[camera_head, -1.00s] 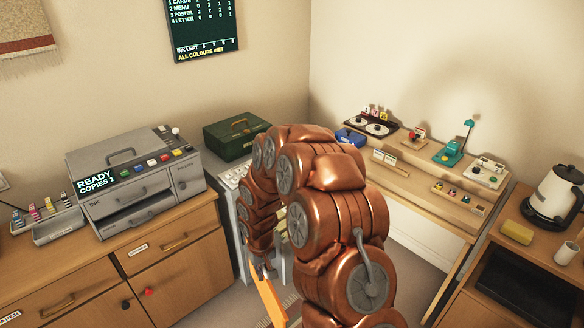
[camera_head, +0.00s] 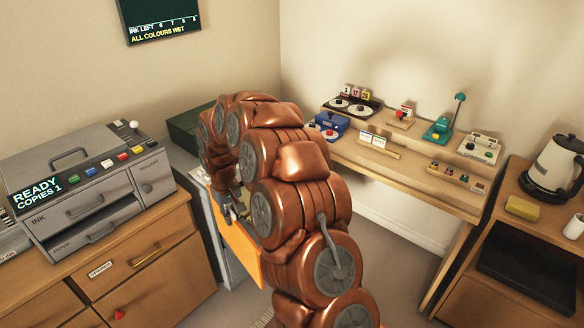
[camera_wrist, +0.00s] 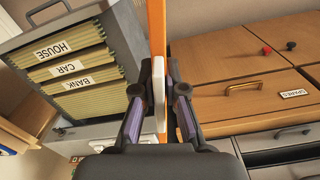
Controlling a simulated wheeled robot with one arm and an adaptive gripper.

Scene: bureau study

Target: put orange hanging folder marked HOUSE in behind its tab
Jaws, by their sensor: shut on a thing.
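The orange folder (camera_head: 238,242) hangs from my gripper (camera_head: 236,208) in the head view, in front of the grey cabinet. In the wrist view my gripper (camera_wrist: 160,105) is shut on the folder (camera_wrist: 156,32), which shows edge-on with a pale tab (camera_wrist: 158,90) between the fingers. The open file drawer (camera_wrist: 108,28) is at the left of the wrist view, apart from the folder. It holds yellowish folders with white tabs reading HOUSE (camera_wrist: 52,50), CAR (camera_wrist: 69,68) and BANK (camera_wrist: 76,84). Any writing on the orange folder is not visible.
A grey copier (camera_head: 88,185) stands on a wooden cabinet (camera_head: 150,262) at left. A dark green box (camera_head: 188,128) sits behind my arm. A wooden desk (camera_head: 420,180) with small devices stands at right. A kettle (camera_head: 552,168) stands beside it.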

